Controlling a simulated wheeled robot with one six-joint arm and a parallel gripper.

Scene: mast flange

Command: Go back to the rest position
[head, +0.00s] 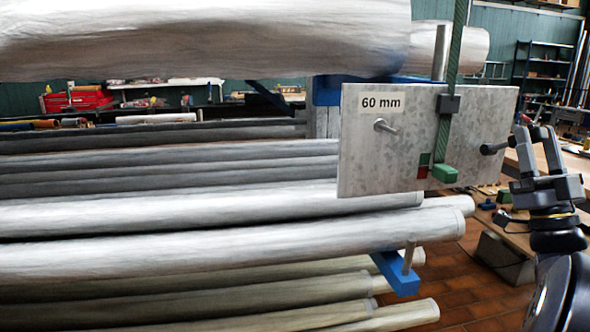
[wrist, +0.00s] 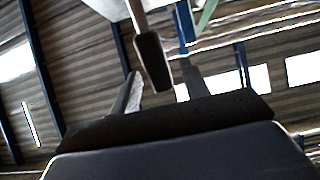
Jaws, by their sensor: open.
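My gripper (head: 536,138) is at the right of the head view, with its fingers up and apart. It is open and holds nothing that I can see. It is just right of a dark-tipped peg (head: 493,148) sticking out from a grey metal plate (head: 400,160). A small gap seems to show between them, but I cannot judge the depth. The plate bears a "60 mm" label (head: 381,103) and a bare metal stud (head: 385,127). In the wrist view, a dark-tipped peg (wrist: 153,62) shows beyond my gripper's dark body.
A green strap (head: 455,50) hangs across the plate through a dark clip, with a green block (head: 444,173) at its lower end. Long wrapped rolls (head: 200,212) fill the left. A blue bracket (head: 398,275) juts out below. A workbench (head: 570,170) stands behind my arm.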

